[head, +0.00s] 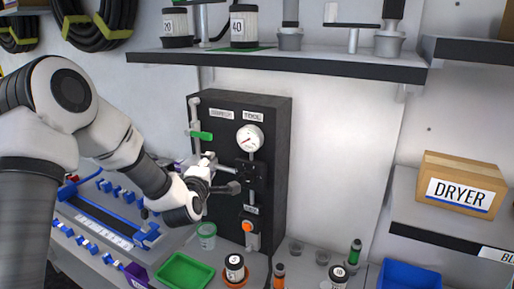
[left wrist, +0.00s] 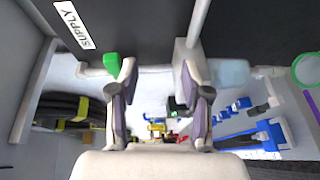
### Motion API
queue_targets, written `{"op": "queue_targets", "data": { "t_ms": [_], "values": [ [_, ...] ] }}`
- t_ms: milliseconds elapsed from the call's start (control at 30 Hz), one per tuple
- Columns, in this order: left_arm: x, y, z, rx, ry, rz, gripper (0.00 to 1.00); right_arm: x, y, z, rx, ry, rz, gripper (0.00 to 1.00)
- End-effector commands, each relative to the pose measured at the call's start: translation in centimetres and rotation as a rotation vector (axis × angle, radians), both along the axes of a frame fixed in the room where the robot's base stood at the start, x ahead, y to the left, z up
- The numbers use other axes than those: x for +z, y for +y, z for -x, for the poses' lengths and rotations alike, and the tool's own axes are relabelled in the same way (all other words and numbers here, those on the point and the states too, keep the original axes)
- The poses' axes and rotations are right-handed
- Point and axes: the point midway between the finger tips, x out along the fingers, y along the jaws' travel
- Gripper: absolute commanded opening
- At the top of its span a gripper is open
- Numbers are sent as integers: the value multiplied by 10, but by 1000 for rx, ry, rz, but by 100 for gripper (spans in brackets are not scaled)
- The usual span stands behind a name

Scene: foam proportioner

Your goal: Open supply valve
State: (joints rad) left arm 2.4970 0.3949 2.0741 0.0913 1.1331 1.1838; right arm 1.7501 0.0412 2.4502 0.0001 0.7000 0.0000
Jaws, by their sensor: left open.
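The supply valve's green handle (head: 200,135) sticks out sideways from a grey pipe on the left of the black panel (head: 270,140), below the SUPPLY label (head: 221,114). In the left wrist view the green handle (left wrist: 112,63) shows beside the left fingertip, and the SUPPLY label (left wrist: 76,25) is at upper left. My left gripper (head: 220,173) is in front of the panel, below the handle in the head view. In the left wrist view its fingers (left wrist: 157,75) are apart with nothing held between them. I cannot tell whether a finger touches the handle. My right gripper is not in view.
A round gauge (head: 249,138) and a black valve block are right of my gripper, with an orange knob (head: 251,240) lower down. A shelf (head: 280,65) overhangs the panel. Cups, bottles and a green tray (head: 185,272) crowd the bench below. A DRYER box (head: 461,184) is at right.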

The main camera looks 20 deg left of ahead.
Motion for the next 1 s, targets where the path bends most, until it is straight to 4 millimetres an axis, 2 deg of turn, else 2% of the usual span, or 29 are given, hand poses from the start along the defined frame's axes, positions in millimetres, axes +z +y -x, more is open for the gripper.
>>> {"op": "queue_targets", "data": {
  "t_ms": [33,100,167,267,500,600,900,967,1000],
  "values": [
    [33,5,1,8,-45,14,48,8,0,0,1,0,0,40],
    [54,7,2,11,-79,18,48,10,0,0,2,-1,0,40],
    [62,7,1,11,-90,18,48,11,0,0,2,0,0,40],
    [63,10,-9,11,-89,16,48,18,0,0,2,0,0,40],
    [63,24,-53,9,-86,13,48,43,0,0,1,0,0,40],
    [62,28,-66,10,-87,15,48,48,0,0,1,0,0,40],
    [58,30,-72,9,-87,15,48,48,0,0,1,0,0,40],
    [58,29,-72,9,-87,15,27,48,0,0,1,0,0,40],
    [58,29,-72,8,-87,14,12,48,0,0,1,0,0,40]
  ]
}}
